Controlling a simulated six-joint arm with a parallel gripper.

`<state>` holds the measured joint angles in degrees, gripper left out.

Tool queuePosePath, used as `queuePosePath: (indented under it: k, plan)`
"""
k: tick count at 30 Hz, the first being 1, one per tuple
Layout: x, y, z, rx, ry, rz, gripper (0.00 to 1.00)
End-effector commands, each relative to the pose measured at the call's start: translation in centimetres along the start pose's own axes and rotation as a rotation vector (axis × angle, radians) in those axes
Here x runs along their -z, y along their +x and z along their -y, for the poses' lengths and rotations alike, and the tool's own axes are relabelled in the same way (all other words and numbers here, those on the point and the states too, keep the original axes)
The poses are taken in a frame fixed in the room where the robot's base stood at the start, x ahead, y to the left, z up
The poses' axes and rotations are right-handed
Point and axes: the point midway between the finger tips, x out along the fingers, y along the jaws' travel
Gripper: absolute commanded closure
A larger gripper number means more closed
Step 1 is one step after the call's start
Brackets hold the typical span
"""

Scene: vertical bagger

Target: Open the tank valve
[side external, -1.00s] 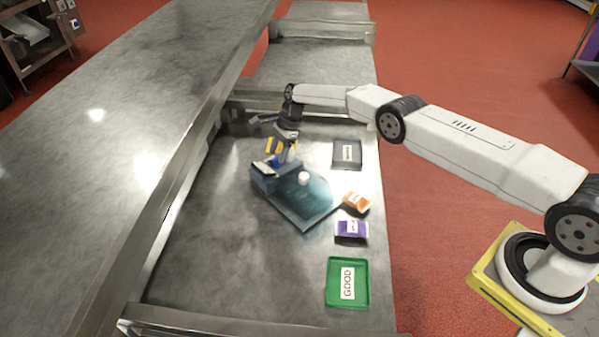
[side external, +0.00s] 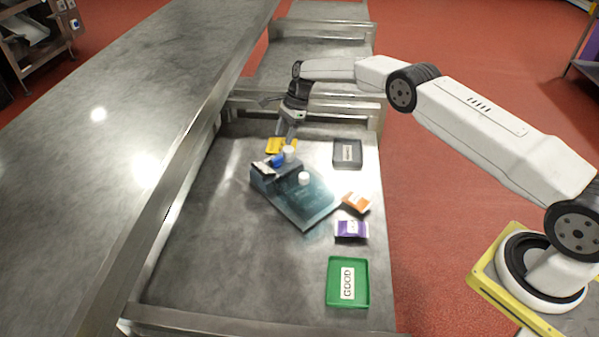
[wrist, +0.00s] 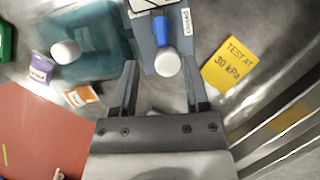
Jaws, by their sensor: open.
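The blue valve handle (side external: 277,160) is on the dark block at the back-left end of the teal tank (side external: 316,207). In the wrist view the blue handle (wrist: 162,32) ends near a round white knob (wrist: 167,64). My gripper (wrist: 160,66) is open, its two fingertips spread to either side of that knob. In the side view my gripper (side external: 284,138) is just behind the knob (side external: 289,153), and I cannot tell whether it touches. A second white knob (side external: 304,178) stands on the tank, also in the wrist view (wrist: 66,52).
A yellow card (wrist: 232,65) reading "TEST AT 30 kPa" lies right of the knob in the wrist view. A grey tray (side external: 347,153), orange packet (side external: 356,202), purple packet (side external: 350,229) and green GOOD tray (side external: 332,283) line the right side. The front-left tabletop is clear.

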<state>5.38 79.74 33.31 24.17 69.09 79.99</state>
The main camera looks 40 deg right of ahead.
Motion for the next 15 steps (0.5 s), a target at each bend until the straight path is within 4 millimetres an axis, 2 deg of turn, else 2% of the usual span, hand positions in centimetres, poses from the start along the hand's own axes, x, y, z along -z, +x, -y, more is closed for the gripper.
queuePosePath:
  k: [1,6,11,15]
  plan:
    - [0.0,0.0,0.0,0.000,0.000,0.000,0.44]
    - [0.3,0.0,0.0,0.005,-0.010,-0.016,0.98]
    - [1.7,0.0,0.2,0.027,-0.063,-0.090,1.00]
    - [4.0,-0.3,0.5,0.059,-0.164,-0.213,1.00]
